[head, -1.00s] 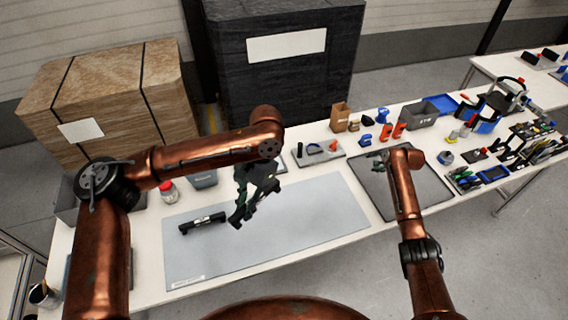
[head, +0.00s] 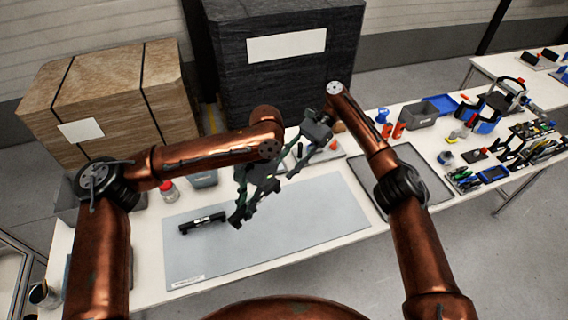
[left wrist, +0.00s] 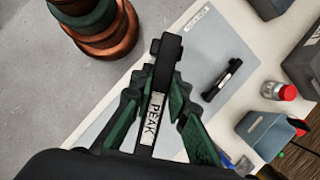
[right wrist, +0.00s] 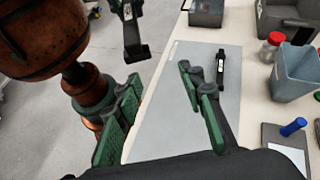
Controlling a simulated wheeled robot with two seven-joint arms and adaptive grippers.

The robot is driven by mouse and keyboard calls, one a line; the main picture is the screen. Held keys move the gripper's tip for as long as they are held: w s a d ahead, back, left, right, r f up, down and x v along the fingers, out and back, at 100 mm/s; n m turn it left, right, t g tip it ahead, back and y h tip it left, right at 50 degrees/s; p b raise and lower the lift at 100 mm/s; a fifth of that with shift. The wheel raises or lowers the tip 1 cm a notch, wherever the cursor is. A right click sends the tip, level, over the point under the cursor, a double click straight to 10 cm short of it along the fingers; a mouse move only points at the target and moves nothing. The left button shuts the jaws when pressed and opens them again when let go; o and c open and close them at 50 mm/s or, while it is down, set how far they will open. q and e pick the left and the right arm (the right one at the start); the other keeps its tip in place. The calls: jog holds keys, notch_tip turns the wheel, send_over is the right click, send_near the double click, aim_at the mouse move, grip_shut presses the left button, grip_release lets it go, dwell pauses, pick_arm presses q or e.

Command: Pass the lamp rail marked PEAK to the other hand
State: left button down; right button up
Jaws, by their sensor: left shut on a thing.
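The lamp rail (left wrist: 166,65), a dark bar with a white label reading PEAK, stands lengthwise between the green fingers of my left gripper (left wrist: 160,100). My left gripper (head: 242,205) is shut on it, above the grey mat (head: 310,215). My right gripper (head: 275,180) is just to the right of the left one in the head view, partly overlapping it. In the right wrist view, my right gripper (right wrist: 165,85) has its fingers apart with nothing between them. The end of the held rail (right wrist: 137,52) shows beyond them at upper left.
A second dark rail (head: 203,223) with a pale label lies on the mat's left part. A red-capped jar (head: 168,191) and a grey-blue bin (head: 203,178) stand behind it. A dark tray (head: 432,182) is to the right. The mat's right half is clear.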

jog(key=s+a+r+n+g, duration=0.1)
jog(key=s+r+g, duration=0.1)
jog(key=s+r, duration=0.15)
jog(key=x, duration=1.1)
jog(key=shift+a+f, duration=0.1)
jog(key=shift+a, duration=0.05)
pick_arm(q)
jog(key=shift+d, duration=0.1)
pick_arm(e)
grip_shut()
pick_arm(q)
jog(key=c, duration=1.8)
grip_release()
